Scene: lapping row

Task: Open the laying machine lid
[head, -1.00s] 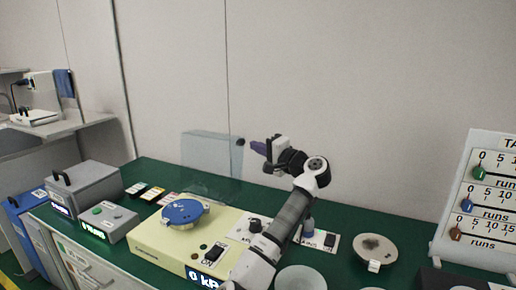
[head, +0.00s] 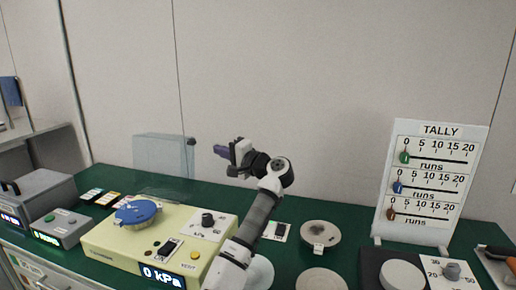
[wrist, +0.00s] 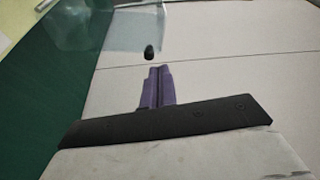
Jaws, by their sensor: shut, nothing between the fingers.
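The laying machine (head: 107,240) is a pale yellow box with a blue disc (head: 138,211) on top and a display reading 0 kPa. Its clear lid (head: 160,155) stands raised behind the disc, with a dark knob (head: 191,142) at its upper right edge. My gripper (head: 218,150), with purple fingers, is shut and empty, just right of the knob and apart from it in the head view. In the wrist view the shut fingers (wrist: 154,85) point toward the knob (wrist: 149,52), with the clear lid (wrist: 105,25) beyond at upper left.
A grey machine (head: 40,200) stands left on the green bench. A round pale dish (head: 320,235) and a TALLY board (head: 432,180) stand to the right. The wall (head: 300,90) is close behind the bench.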

